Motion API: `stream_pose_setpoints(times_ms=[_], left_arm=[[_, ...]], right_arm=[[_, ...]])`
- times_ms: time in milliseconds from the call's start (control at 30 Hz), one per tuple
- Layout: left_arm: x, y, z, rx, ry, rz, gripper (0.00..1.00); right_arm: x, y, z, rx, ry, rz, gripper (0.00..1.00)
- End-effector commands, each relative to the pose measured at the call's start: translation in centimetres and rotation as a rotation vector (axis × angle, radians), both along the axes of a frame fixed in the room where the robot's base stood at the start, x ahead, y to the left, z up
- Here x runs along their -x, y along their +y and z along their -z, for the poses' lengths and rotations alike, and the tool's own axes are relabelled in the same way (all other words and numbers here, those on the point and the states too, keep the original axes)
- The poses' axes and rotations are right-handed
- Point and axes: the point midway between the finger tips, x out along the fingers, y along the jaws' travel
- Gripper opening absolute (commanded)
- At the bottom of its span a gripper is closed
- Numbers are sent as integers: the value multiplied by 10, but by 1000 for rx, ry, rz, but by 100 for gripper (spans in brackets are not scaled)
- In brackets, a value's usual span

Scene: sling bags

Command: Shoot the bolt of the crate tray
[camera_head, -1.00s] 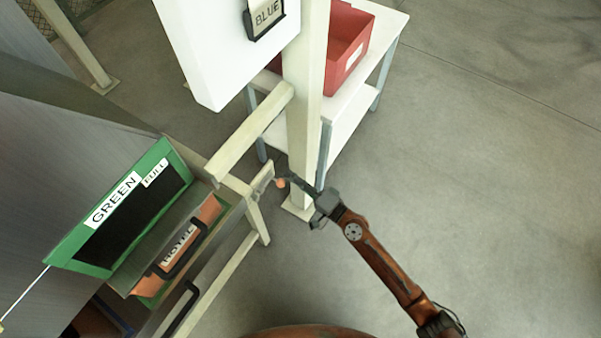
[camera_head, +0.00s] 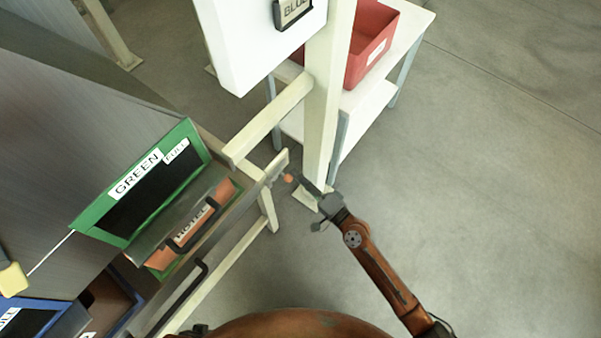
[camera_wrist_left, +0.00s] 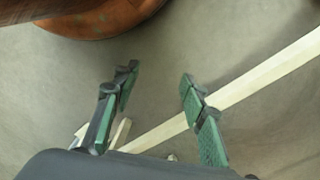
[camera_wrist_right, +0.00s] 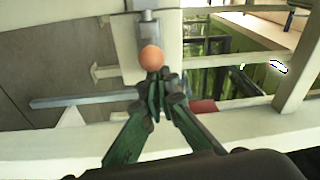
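The crate tray (camera_head: 215,232) is a grey pull-out shelf at lower left in the head view, holding an orange crate (camera_head: 226,189) labelled HOTEL. A round orange knob (camera_head: 287,178) shows at the tray's far right end by the pale frame. It also shows in the right wrist view (camera_wrist_right: 151,58), in front of a grey metal bolt fitting (camera_wrist_right: 149,32). My right gripper (camera_wrist_right: 155,84) has its fingers together, with the tips right at the knob; the knob shows beyond them, and contact is unclear. My left gripper (camera_wrist_left: 158,82) is open and empty above the floor.
A green-framed sign (camera_head: 140,185) reading GREEN and FULL stands over the tray. A pale post (camera_head: 325,110) rises behind my right gripper, beside a white table (camera_head: 415,20) with a red bin (camera_head: 368,45). Blue-framed bins are at lower left. Floor at right is clear.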

Motion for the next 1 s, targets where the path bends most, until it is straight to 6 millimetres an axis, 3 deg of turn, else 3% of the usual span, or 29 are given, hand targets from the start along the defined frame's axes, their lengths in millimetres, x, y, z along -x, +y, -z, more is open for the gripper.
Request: stream_pose_setpoints(times_ms=[267, 500, 700, 1000], left_arm=[[-1, -1, 3, 3, -6, 0, 39], [-14, -12, 20, 31, -58, 2, 39], [-25, -20, 32, 54, -105, 1, 39], [-45, -35, 54, 96, -195, -5, 39]], right_arm=[[2, 4, 3, 0, 8, -17, 0], [-25, -24, -4, 1, 3, 6, 0], [13, -54, 0, 1, 5, -1, 0], [41, -83, 2, -1, 4, -3, 0]])
